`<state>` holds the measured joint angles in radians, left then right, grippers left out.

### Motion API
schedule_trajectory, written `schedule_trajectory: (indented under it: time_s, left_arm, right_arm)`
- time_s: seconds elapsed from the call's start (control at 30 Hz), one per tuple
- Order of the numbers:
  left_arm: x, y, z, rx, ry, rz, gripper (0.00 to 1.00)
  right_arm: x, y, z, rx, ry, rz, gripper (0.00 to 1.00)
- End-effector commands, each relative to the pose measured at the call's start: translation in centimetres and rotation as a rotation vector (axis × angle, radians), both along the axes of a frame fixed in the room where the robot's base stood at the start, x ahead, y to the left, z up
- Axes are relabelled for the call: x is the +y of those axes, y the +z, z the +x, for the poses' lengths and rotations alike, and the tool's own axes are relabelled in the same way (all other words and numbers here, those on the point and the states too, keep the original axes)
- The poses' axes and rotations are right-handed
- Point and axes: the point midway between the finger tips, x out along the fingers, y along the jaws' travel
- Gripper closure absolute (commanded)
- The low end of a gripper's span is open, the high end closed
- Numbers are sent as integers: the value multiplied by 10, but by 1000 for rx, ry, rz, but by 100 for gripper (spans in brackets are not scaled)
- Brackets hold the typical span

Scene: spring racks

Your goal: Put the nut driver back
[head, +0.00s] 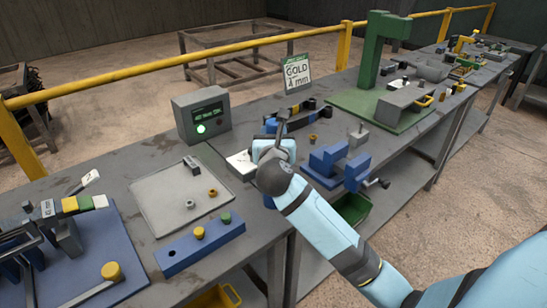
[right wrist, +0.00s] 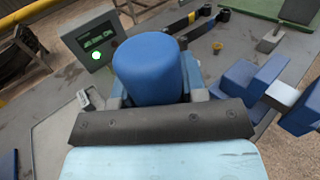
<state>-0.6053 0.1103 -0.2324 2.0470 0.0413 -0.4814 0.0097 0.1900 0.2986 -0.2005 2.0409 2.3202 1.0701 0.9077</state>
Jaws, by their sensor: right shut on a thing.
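My right gripper (head: 277,151) is shut over the middle of the bench, at the right edge of a small white sheet. It is shut on the nut driver, whose thick blue handle (right wrist: 148,72) fills the space between the fingers in the right wrist view. The gripper hides most of the driver in the head view; a thin grey piece rises behind the fingers, and I cannot tell if it belongs to the driver. My left gripper is not in view.
A blue block (head: 200,246) with yellow and green knobs lies at the front edge. A grey tray (head: 165,210) holds small nuts. A display box (head: 201,117) stands behind. Blue blocks (head: 330,158) stand close right of my gripper, and a green press (head: 376,60) stands farther right.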

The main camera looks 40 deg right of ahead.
Motion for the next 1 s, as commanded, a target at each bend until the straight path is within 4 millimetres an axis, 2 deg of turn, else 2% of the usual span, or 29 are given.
schedule_trajectory:
  time_s: [0.27, 0.5, 0.97, 1.0]
  left_arm:
    - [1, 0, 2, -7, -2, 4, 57]
    - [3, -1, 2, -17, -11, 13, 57]
    - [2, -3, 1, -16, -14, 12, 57]
    - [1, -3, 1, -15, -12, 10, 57]
  right_arm:
    - [0, -23, 0, -2, 0, -3, 99]
    - [0, -55, 0, -2, 1, -1, 99]
    - [0, -62, 0, -4, 1, 1, 99]
    - [0, -63, 0, -1, 1, 0, 52]
